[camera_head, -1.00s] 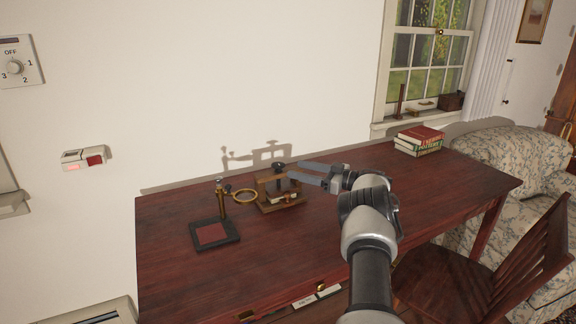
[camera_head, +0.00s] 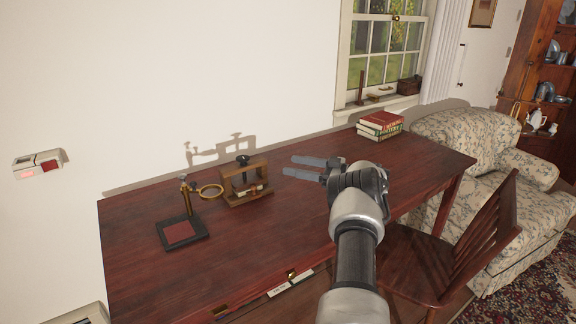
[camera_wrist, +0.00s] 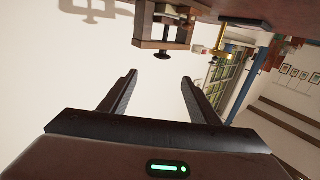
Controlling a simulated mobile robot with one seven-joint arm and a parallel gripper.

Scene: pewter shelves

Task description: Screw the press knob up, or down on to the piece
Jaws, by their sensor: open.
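A small wooden press (camera_head: 244,186) stands on the dark red desk (camera_head: 300,222), with its dark press knob (camera_head: 242,158) on top of the frame. A pale piece seems to lie low inside the frame; its detail is too small to tell. My gripper (camera_head: 295,167) is open and empty to the right of the press, its two fingers pointing left, apart from it. In the wrist view my gripper (camera_wrist: 158,82) shows both fingers spread, with the press (camera_wrist: 166,22) beyond them, rotated in the picture. The knob (camera_wrist: 163,54) shows there at the frame's edge.
A brass stand with a ring magnifier (camera_head: 210,191) and a dark base with a red pad (camera_head: 181,233) is left of the press. Books (camera_head: 380,125) lie at the desk's far right. A wooden chair (camera_head: 455,255) stands at the front right. The desk's middle is clear.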

